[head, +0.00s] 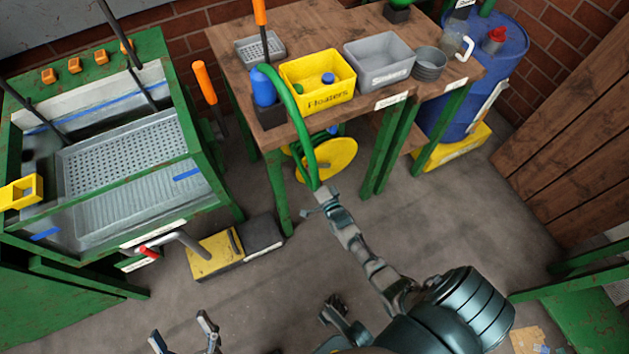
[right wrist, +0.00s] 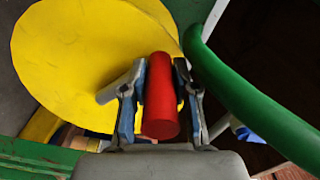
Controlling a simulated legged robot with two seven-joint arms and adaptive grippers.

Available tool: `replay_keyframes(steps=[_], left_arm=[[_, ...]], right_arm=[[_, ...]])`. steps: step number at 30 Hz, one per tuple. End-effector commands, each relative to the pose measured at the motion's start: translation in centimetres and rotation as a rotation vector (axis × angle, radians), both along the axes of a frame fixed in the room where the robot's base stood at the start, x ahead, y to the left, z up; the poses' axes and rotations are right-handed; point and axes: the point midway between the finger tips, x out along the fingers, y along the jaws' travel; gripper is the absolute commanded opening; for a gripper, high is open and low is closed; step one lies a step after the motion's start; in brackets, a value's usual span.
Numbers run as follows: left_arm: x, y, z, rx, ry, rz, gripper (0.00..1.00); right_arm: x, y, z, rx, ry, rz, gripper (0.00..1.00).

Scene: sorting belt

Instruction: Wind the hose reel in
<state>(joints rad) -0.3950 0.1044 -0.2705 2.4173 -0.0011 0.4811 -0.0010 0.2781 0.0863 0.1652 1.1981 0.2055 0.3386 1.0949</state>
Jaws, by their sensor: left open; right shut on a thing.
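The hose reel (head: 335,158) shows as a yellow disc under the near edge of the wooden table. A green hose (head: 299,125) arches from the tabletop down past the reel. In the right wrist view the yellow disc (right wrist: 85,55) fills the upper left and the hose (right wrist: 245,85) runs down the right side. My right gripper (head: 322,203) is at the reel; in its wrist view its fingers are shut on the red crank handle (right wrist: 160,100), one on each side. My left gripper (head: 182,328) is open and empty, low at the bottom left, away from the reel.
The wooden table (head: 300,28) carries a yellow floaters bin (head: 317,98), a grey bin (head: 385,80) and a blue bottle (head: 262,88). A green-framed wash station (head: 195,160) stands left. A yellow and black block (head: 215,255) lies on the floor. A blue drum (head: 490,60) stands right.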

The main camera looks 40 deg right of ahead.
Motion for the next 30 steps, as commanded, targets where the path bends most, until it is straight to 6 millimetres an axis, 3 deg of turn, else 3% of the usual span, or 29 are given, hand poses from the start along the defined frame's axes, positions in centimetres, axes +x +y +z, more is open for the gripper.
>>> replay_keyframes(steps=[6,13,30], left_arm=[[1.7,-0.3,-1.7,0.059,0.172,-0.003,0.86],[2.3,-0.4,-2.8,0.083,0.248,-0.005,0.86],[0.7,-0.1,-0.8,0.017,0.053,-0.002,0.86]], right_arm=[[-0.5,-1.7,1.8,0.195,-0.046,-0.002,0.00],[-1.0,-3.6,2.9,0.406,-0.093,-0.002,0.00],[-2.1,-7.7,3.7,0.827,-0.185,-0.005,0.00]])
